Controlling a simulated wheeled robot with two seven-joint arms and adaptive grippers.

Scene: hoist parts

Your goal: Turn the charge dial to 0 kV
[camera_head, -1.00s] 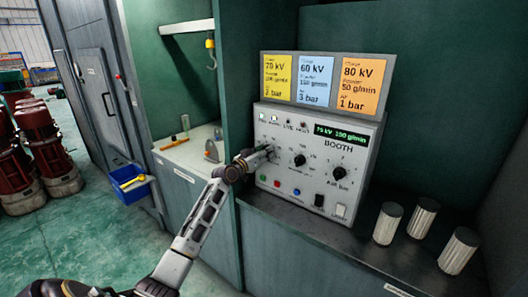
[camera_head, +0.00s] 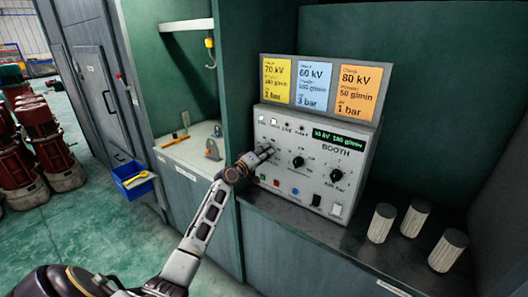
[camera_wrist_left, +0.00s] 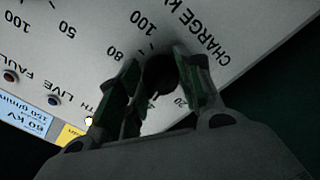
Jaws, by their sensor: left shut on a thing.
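The charge dial (camera_wrist_left: 160,72) is a dark knob on the pale panel of the booth control box (camera_head: 262,180). In the left wrist view it sits between the fingers of my left gripper (camera_wrist_left: 150,88), beside the "CHARGE KV" lettering. My left gripper (camera_head: 262,155) is shut on the dial; its fingers hide most of the knob and its pointer. The green display (camera_head: 340,140) shows a kV value and a g/min value. The kV figure looks like 30 or 10, too small to read surely. My right gripper is not in view.
Two more black dials, the middle one (camera_head: 298,162) and the right one (camera_head: 336,174), sit right of the charge dial. Coloured buttons (camera_head: 277,183) lie below. Three setting cards (camera_head: 312,85) stand above. Several pale ribbed cylinders (camera_head: 381,222) stand on the bench at right.

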